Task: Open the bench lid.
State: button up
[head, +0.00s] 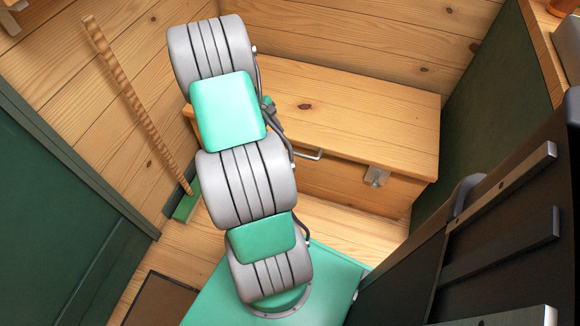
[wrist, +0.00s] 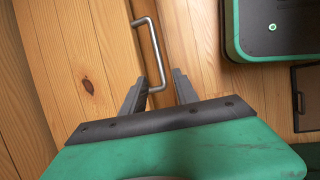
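The wooden bench (head: 350,187) stands against the back wall with its lid (head: 365,105) lying flat and shut. A grey metal bar handle (head: 308,155) sticks out at the lid's front edge, and it also shows in the wrist view (wrist: 152,45). A small metal latch (head: 376,175) is on the front at the right. My gripper (wrist: 158,75) is open, with its two dark fingers apart around the near end of the handle. I cannot tell whether either finger touches it. In the head view my arm hides part of the bench's left side and most of the gripper.
A broom (head: 135,100) with a green head leans on the left wall. Green panels (head: 60,220) flank the left side. A dark cabinet with metal bars (head: 500,210) stands close on the right. A brown mat (head: 160,300) lies on the floor; bare floor (head: 350,235) fronts the bench.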

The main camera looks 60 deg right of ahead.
aim_at(292, 152)
jog(key=x, duration=0.3)
jog(key=b+x, duration=0.1)
jog(key=x, duration=0.2)
jog(key=b+x, duration=0.1)
jog(key=x, duration=0.3)
jog(key=shift+s+d+r, duration=0.1)
jog(key=shift+s+d, duration=0.1)
jog(key=shift+s, duration=0.2)
jog(key=shift+c, duration=0.6)
grip_shut()
